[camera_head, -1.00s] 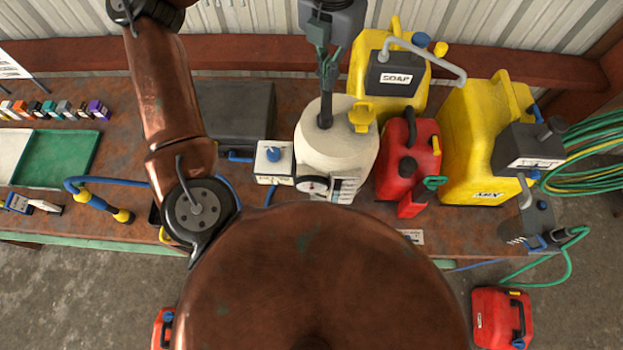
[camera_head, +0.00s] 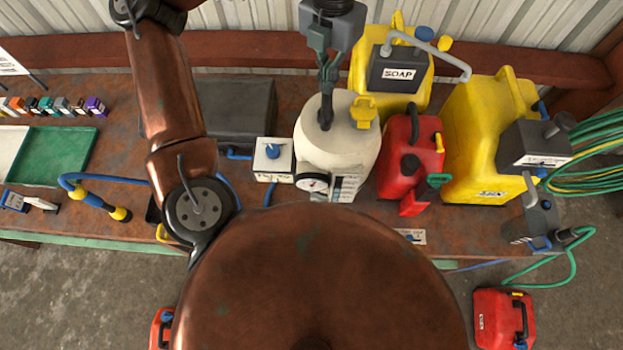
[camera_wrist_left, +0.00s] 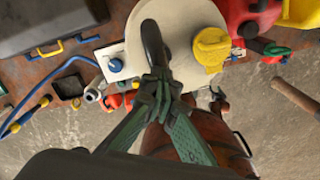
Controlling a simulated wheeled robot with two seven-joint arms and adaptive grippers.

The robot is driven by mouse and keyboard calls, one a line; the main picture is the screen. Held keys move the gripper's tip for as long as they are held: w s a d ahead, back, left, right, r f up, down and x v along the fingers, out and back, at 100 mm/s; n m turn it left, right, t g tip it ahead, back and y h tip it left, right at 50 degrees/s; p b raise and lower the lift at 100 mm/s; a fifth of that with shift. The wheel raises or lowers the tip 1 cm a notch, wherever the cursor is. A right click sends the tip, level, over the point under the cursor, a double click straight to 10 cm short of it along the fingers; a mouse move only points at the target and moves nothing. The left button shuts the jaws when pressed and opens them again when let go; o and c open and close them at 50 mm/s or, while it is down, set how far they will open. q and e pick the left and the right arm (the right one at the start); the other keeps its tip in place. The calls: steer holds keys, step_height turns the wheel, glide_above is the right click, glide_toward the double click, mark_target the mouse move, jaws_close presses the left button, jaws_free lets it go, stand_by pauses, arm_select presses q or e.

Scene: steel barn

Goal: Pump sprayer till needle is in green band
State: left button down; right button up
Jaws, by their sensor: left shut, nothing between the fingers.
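The cream sprayer (camera_head: 345,150) stands upright on the bench, with a yellow cap (camera_head: 364,111) on its top. Its round pressure gauge (camera_head: 312,183) faces forward at the lower front; the needle is too small to read. A dark pump handle (camera_head: 326,115) rises from the tank's top, and also shows in the left wrist view (camera_wrist_left: 153,45). My left gripper (camera_head: 327,80) is over the handle from above, its green fingers (camera_wrist_left: 158,88) shut at the handle's end. I cannot tell whether they touch it. My right gripper is not in view.
A red can (camera_head: 404,170) stands close right of the sprayer, with yellow jugs (camera_head: 478,130) beyond. A white box with a blue knob (camera_head: 273,160) is close left. A green tray (camera_head: 55,155) lies further left. A red can (camera_head: 500,318) sits on the floor.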

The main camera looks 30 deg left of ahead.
arm_select(q)
step_height(320, 180, up, 8)
steer(key=p, duration=0.5)
steer(key=shift+p, duration=0.3)
steer(key=shift+f, duration=0.2)
steer(key=shift+f+b, duration=1.6)
steer(key=shift+f, duration=0.5)
step_height(320, 180, up, 7)
steer(key=p, duration=0.5)
step_height(320, 180, up, 5)
steer(key=p, duration=0.4)
steer(key=shift+p, duration=0.35)
